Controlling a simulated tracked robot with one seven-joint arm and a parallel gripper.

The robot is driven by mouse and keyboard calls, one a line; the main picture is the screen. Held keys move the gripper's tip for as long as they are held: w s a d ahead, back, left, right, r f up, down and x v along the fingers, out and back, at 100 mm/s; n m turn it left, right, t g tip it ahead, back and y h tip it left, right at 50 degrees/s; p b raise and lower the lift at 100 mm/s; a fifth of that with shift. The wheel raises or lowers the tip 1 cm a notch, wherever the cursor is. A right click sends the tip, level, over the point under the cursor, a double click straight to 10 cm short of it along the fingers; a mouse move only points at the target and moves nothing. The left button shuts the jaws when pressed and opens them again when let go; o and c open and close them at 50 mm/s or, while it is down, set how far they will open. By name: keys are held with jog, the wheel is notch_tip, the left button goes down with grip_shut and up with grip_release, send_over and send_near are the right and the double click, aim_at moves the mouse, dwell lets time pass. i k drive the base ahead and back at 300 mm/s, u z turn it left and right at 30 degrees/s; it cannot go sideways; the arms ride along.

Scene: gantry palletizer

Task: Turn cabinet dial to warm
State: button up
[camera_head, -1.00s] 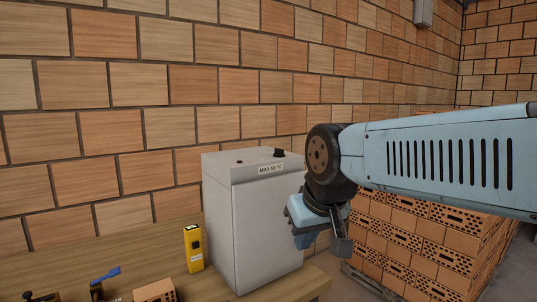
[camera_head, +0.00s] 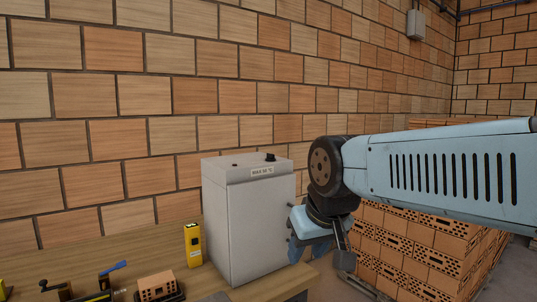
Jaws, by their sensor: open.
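The cabinet (camera_head: 247,220) is a light grey box standing upright on the wooden bench, with a label reading a MAX temperature on its upper front edge. A small black dial (camera_head: 270,157) sits on its top, near the right rear. Its pointer setting is too small to read. My gripper (camera_head: 297,250) hangs at the end of my blue arm, just right of the cabinet and below its top. It is open, and nothing shows between its fingers. I cannot tell whether it touches the cabinet's side.
A yellow device (camera_head: 193,245) stands on the bench (camera_head: 60,268) left of the cabinet. A brick (camera_head: 157,285) and a blue-handled clamp (camera_head: 112,268) are at the front left. Stacked hollow bricks (camera_head: 425,245) stand behind my arm at right. A brick wall (camera_head: 190,90) closes the back.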

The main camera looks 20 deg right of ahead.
aim_at(270, 157)
jog(key=k, duration=1)
jog(key=z, duration=0.3)
jog(key=i, duration=1.75)
jog(key=u, duration=0.65)
jog(key=k, duration=0.85)
jog(key=u, duration=0.15)
jog(key=i, duration=0.8)
